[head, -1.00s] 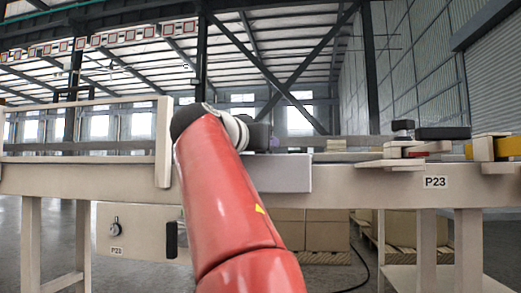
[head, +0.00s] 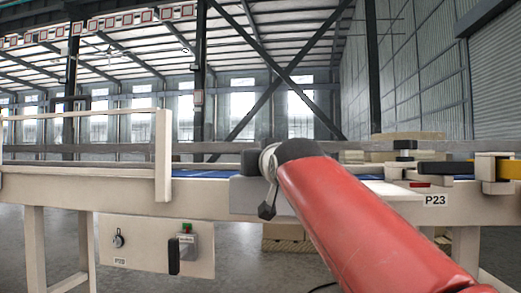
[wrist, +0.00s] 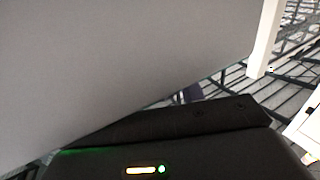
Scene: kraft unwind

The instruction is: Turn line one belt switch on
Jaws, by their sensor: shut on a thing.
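A cream panel (head: 145,258) hangs under the conveyor at the left of the head view. It carries a round dark knob (head: 118,241) above a small label. At its right is a grey switch box (head: 188,245) with green and red on top, next to a black upright handle (head: 173,254). Which is the line one belt switch I cannot tell. My gripper (head: 247,192) is right of and above the panel, by the conveyor's front side, apart from the switches. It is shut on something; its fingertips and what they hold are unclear. In the wrist view a grey surface (wrist: 120,60) fills most of the picture.
The conveyor (head: 85,190) crosses the head view, with a blue belt (head: 205,173) and a cream guard frame (head: 162,155) at left. A label P23 (head: 435,200) and black and yellow fittings (head: 445,168) are at right. Free floor shows below.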

